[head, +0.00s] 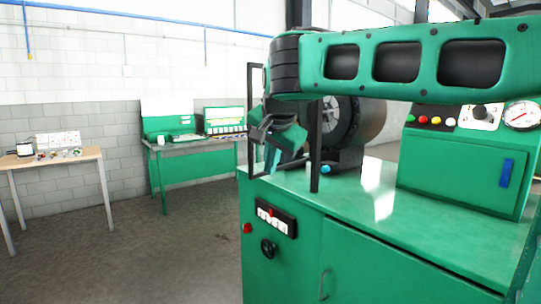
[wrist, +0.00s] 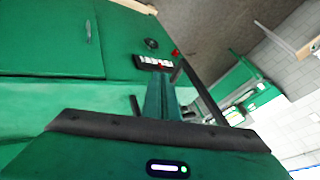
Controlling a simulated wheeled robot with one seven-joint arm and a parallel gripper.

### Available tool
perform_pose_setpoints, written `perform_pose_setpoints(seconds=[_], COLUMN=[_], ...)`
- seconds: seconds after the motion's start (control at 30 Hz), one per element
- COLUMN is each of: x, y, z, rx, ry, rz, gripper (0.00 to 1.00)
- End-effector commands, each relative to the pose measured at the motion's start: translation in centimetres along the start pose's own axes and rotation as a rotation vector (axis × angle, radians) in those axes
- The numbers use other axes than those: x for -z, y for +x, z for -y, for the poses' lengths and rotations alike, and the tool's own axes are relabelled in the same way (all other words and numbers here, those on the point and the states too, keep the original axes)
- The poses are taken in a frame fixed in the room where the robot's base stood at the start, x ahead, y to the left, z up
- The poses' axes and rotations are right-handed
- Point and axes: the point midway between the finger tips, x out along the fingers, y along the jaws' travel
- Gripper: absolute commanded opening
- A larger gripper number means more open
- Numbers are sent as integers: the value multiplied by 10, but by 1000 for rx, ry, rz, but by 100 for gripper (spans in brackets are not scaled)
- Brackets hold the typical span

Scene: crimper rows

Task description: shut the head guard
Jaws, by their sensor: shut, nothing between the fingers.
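The head guard (head: 250,120) is a thin black frame at the left end of the green bench, in front of the crimper head (head: 340,122). It appears to stand swung out from the head; its exact angle is unclear. In the wrist view, my fingers (wrist: 162,95) lie beside a dark bar (wrist: 204,95) of the frame. Whether they touch it I cannot tell. My arm hides part of the head.
The green bench top (head: 400,215) is clear in front. A control box (head: 460,165) with lamps and a gauge stands at the right. A switch panel (head: 276,220) and red button are on the front. A green workbench (head: 200,145) and wooden table (head: 50,160) stand farther left, with open floor between.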

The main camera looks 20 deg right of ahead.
Motion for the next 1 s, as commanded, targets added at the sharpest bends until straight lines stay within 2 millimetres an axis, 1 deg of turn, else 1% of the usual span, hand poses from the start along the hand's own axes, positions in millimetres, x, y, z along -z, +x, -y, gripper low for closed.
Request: perform_pose_setpoints(seconds=[0.03,0.1,0.2,0.3,0.5,0.77,0.8,1.0], x=[0,0,-1,0,0,0,4,4], y=[11,20,26,30,35,35,35,38], z=[-1,3,17,26,34,35,33,35], rx=[-4,-2,-1,-1,-1,0,-1,-9], ry=[0,-1,-1,0,0,0,2,15], rz=[0,0,1,0,0,0,-1,-8], gripper=[0,0,0,0,0,0,0,0])
